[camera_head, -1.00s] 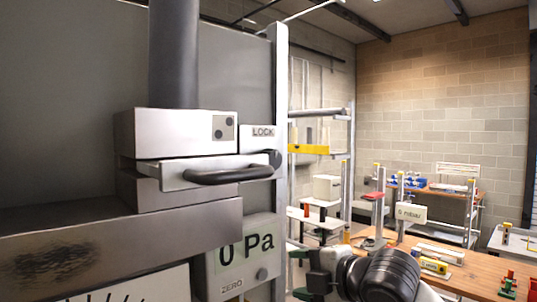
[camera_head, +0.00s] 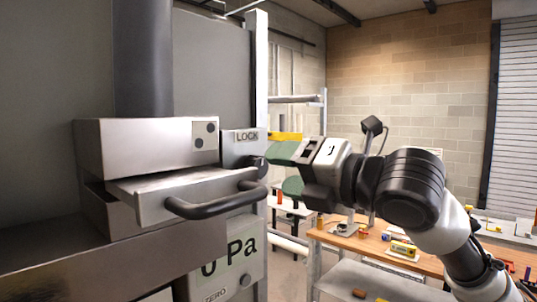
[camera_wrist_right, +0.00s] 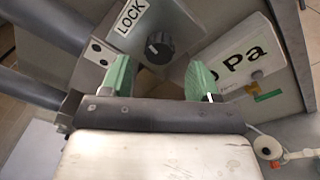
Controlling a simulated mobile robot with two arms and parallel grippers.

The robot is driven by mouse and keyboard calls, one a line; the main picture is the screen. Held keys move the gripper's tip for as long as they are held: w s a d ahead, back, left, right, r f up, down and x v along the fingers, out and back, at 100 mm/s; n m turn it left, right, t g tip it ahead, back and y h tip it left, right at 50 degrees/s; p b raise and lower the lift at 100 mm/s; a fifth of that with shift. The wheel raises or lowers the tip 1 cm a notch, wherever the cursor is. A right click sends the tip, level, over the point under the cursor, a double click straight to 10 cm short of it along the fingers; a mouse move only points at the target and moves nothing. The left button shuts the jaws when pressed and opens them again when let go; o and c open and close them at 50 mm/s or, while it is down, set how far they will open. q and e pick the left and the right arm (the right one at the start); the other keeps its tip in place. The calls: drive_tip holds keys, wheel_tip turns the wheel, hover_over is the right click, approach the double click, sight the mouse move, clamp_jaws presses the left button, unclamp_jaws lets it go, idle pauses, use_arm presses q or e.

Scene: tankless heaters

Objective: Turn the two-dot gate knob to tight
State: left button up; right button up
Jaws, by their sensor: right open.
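The gate block carries a pale tag with two dark dots (camera_head: 205,135). To its right is a LOCK panel (camera_head: 240,143) with a dark round knob (camera_head: 262,167), partly hidden in the head view. The right wrist view shows the knob (camera_wrist_right: 159,48) whole, below the LOCK label (camera_wrist_right: 132,17); I cannot read its setting. My right gripper (camera_head: 287,170) is open, its green fingers just right of the knob. In the wrist view its fingertips (camera_wrist_right: 160,76) lie either side of the knob's line, apart from it. My left gripper is not in view.
A black curved handle (camera_head: 215,203) sticks out below the knob. A gauge panel (camera_head: 228,255) reading Pa and ZERO sits lower, with a small button (camera_head: 245,279). A thick dark pipe (camera_head: 143,60) rises above the gate block. A wooden workbench (camera_head: 345,240) stands behind right.

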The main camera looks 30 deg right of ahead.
sight(262, 167)
drive_tip(key=shift+p+x, duration=0.55)
drive_tip(key=shift+x, duration=1.25)
drive_tip(key=c, duration=0.9)
